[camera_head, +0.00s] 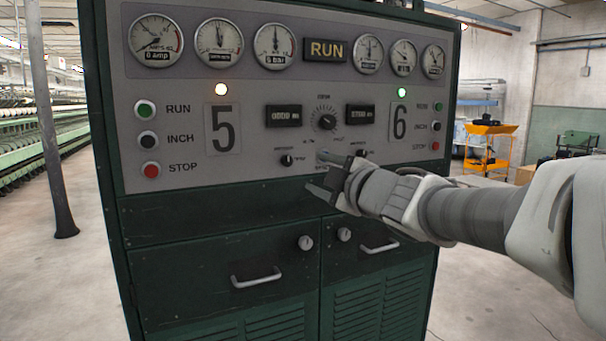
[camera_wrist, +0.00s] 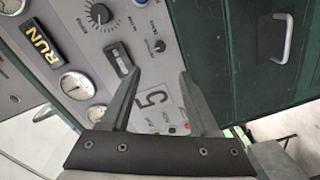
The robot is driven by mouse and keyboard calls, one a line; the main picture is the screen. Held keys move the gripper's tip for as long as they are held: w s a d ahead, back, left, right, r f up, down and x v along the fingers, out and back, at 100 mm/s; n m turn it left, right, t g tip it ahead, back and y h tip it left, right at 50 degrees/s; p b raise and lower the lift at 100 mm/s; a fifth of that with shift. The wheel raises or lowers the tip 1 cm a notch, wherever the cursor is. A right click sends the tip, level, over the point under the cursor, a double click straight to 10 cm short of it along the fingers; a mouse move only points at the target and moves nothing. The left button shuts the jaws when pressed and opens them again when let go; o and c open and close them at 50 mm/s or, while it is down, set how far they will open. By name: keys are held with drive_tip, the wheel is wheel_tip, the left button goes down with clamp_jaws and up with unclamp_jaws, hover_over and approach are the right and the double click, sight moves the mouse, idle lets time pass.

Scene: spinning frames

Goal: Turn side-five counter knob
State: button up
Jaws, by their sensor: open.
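The side-five counter knob appears to be the small black knob (camera_head: 287,160) low on the grey panel (camera_head: 185,178), right of the large 5 (camera_head: 222,127) and below the left counter (camera_head: 283,116). It also shows in the wrist view (camera_wrist: 156,46), just beyond the finger tips. My gripper (camera_head: 320,174) is open and empty, right of this knob in the head view. In the wrist view its two fingers (camera_wrist: 160,73) spread toward the panel, with the knob roughly between their lines. The fingers look apart from the knob; the exact distance is unclear.
A larger centre dial (camera_head: 326,122) sits above right of the knob. Another small knob (camera_head: 360,153) is close behind my gripper. RUN, INCH and STOP buttons (camera_head: 148,139) line the left side. Drawer handles (camera_head: 256,278) stick out below. Open floor lies left of the cabinet.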

drive_tip(key=shift+v, duration=1.1)
